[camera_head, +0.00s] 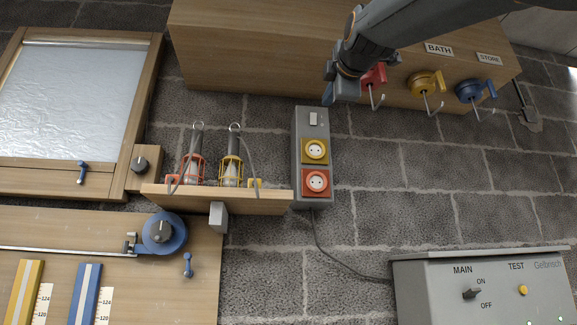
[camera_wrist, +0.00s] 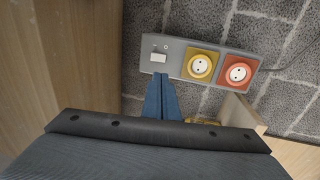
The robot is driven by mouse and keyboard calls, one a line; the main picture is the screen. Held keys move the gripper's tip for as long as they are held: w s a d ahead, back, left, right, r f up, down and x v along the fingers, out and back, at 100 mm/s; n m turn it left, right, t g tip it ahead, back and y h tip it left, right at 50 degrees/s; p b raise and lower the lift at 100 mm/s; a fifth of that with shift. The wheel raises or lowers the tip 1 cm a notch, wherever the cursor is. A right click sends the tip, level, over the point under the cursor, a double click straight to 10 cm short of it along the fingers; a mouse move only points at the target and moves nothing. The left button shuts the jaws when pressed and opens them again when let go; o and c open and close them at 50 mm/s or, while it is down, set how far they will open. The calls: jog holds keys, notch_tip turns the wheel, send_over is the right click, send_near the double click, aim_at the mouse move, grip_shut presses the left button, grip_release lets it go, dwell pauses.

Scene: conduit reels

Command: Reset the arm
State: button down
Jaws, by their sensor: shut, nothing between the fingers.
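My arm comes in from the top right in the head view. My gripper (camera_head: 330,92) points down in front of the wooden cabinet, just above and right of the grey socket box. In the wrist view my gripper (camera_wrist: 160,80) shows as blue fingers close together, shut and empty. Their tips appear near the switch end of the socket box (camera_wrist: 176,68), and I cannot tell the gap between them. The socket box (camera_head: 299,150) carries a white switch, a yellow socket (camera_head: 315,151) and a red socket (camera_head: 316,182).
A shelf (camera_head: 225,198) left of the box holds a red lamp (camera_head: 193,170) and a yellow lamp (camera_head: 231,171). Red, yellow (camera_head: 425,83) and blue (camera_head: 470,91) reels with hooks hang at the upper right. A grey control panel (camera_head: 470,290) stands at the lower right.

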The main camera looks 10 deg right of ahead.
jog(key=w+f+m+g, duration=0.2)
jog(key=w+f, duration=0.3)
jog(key=f, duration=0.6)
jog(key=w+f+m+g, duration=0.25)
jog(key=w+f, duration=0.25)
jog(key=f, duration=0.6)
notch_tip(320, 180, down, 28)
jog(key=w+a+m+g+y+p, duration=0.1)
jog(key=a+m+g+p, duration=0.1)
jog(key=m+g, duration=0.3)
jog(key=s+a+f+m+g, duration=0.1)
jog(key=s+f+g, duration=0.3)
jog(key=f, duration=0.7)
jog(key=s+a+f+m+g, duration=0.1)
jog(key=s+f+m+g, duration=0.1)
jog(key=s+f, duration=0.6)
jog(key=s+a+f+m+g, duration=0.1)
jog(key=s+f+m+g, duration=0.3)
jog(key=s+f, duration=1.2)
jog(key=shift+s+a+f+g+y+p, duration=0.35)
jog(key=shift+f+y+p, duration=0.05)
jog(key=shift+f, duration=0.45)
jog(key=shift+m, duration=0.25)
